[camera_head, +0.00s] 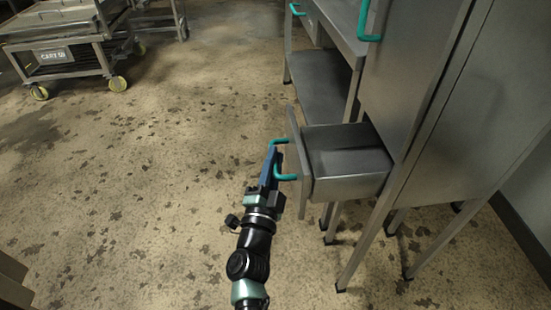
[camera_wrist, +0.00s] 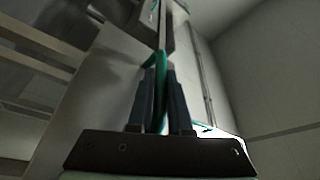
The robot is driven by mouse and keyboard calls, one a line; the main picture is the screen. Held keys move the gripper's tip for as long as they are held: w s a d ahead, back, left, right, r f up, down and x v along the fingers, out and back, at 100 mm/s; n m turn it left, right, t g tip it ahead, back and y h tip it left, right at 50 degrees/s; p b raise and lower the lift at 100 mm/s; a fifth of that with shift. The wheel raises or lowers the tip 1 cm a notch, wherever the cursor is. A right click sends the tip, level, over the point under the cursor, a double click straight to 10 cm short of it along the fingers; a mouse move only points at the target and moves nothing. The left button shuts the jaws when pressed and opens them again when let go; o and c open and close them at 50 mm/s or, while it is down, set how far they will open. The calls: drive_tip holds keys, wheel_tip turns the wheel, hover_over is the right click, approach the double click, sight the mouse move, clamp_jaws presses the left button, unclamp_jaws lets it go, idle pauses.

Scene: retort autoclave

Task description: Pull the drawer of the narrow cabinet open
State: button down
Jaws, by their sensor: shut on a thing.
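The narrow cabinet (camera_head: 432,110) is grey metal on thin legs, at the right in the head view. Its drawer (camera_head: 345,150) stands well out from the cabinet's front, toward the left. A teal bar handle (camera_head: 286,177) is on the drawer's front panel. My gripper (camera_head: 274,160) is at this handle. In the wrist view, the fingers of my gripper (camera_wrist: 161,100) are shut on the teal handle (camera_wrist: 160,82), which runs between them. The fingers hide part of the handle in the head view.
A metal table (camera_head: 325,75) with a lower shelf stands behind the drawer. Another teal handle (camera_head: 370,18) is higher on the cabinet. A wheeled cart (camera_head: 60,50) is at the upper left. The stained floor (camera_head: 130,190) left of the drawer is clear.

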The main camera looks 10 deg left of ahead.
drive_tip(key=c, duration=0.8)
unclamp_jaws()
drive_tip(key=shift+c, duration=0.2)
drive_tip(key=p+v, duration=0.2)
drive_tip(key=v, duration=1.1)
drive_tip(key=shift+p, duration=0.3)
drive_tip(key=shift+w, duration=0.1)
